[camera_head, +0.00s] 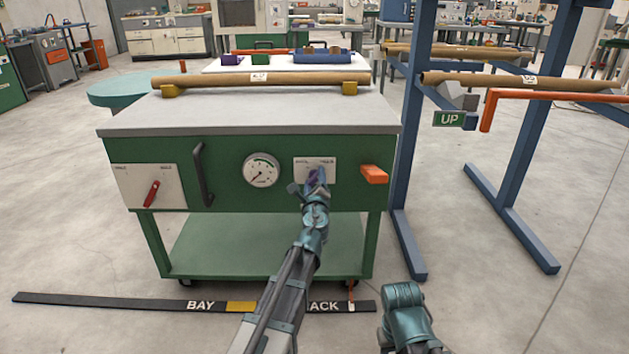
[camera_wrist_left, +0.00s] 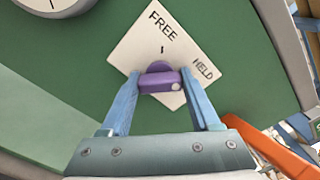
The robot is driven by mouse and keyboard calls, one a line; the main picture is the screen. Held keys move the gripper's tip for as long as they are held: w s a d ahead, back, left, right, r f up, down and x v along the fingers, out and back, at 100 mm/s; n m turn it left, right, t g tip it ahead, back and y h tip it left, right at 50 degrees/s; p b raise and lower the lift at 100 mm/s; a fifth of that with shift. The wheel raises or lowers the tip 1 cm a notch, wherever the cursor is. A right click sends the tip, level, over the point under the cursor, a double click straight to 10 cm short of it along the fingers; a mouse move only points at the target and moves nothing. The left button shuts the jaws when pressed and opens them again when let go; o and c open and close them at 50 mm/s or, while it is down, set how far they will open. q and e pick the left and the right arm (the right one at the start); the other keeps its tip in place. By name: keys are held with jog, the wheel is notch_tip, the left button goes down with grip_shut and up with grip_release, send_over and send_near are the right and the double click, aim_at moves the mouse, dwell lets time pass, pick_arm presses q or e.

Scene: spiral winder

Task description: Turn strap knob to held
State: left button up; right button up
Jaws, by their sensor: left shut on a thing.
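The purple strap knob (camera_wrist_left: 158,78) sits on a white plate (camera_wrist_left: 136,48) marked FREE and HELD, on the cart's green front. In the left wrist view its bar lies roughly level in the picture, with a pale dot at its right end; the plate is tilted there. My left gripper (camera_head: 317,182) is shut on the knob, one finger at each end of the bar; it also shows in the left wrist view (camera_wrist_left: 159,85). In the head view the gripper partly hides the knob and plate. Part of my right arm shows at bottom right, its fingers unseen.
Left on the panel are a red lever (camera_head: 152,193), a black handle (camera_head: 202,175) and a gauge (camera_head: 261,170). An orange block (camera_head: 374,174) sticks out right of the plate. A cardboard tube (camera_head: 255,80) lies on the cart top. A blue rack (camera_head: 408,160) stands right.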

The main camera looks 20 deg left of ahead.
pick_arm(q)
jog(key=shift+s, duration=0.1)
jog(key=o, duration=1.4)
jog(key=shift+c, duration=0.2)
